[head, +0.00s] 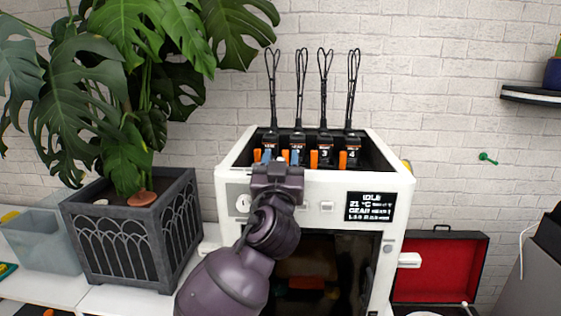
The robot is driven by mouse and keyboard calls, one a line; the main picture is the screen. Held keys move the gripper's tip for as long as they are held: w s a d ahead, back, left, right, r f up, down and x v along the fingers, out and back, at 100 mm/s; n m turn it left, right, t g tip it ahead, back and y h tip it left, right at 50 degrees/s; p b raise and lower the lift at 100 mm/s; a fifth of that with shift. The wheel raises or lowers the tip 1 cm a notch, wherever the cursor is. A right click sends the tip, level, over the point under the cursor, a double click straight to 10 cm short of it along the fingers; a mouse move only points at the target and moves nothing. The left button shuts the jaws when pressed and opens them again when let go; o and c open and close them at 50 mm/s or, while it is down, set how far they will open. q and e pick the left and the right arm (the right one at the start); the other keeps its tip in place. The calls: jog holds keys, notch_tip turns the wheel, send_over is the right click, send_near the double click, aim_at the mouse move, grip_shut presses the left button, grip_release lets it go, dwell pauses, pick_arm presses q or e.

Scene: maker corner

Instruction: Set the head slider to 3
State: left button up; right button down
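A white printer-like machine (230,165) stands ahead with an open top. Several black tool heads with cables stand in a row inside it, each with an orange tab; the right two read 3 (325,155) and 4 (350,155). I cannot make out a separate slider or its setting. My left gripper (280,157) is at the machine's front top edge, before the two left heads. Its blue-tipped fingers look apart, with nothing visible between them. Whether they touch a head is unclear. The gripper and arm hide part of the front panel. My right gripper is out of view.
The machine's screen (370,206) reads IDLE and 21 °C. A round dial (243,203) sits on the front panel. A large plant in a grey planter (130,235) stands close on the left. An open red-lined case (440,265) lies at the right.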

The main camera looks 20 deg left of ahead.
pick_arm(q)
jog(key=b+v, duration=0.2)
jog(key=v, duration=0.8)
jog(key=shift+s+f, duration=0.2)
jog(key=shift+s, duration=0.15)
jog(key=shift+d, duration=0.1)
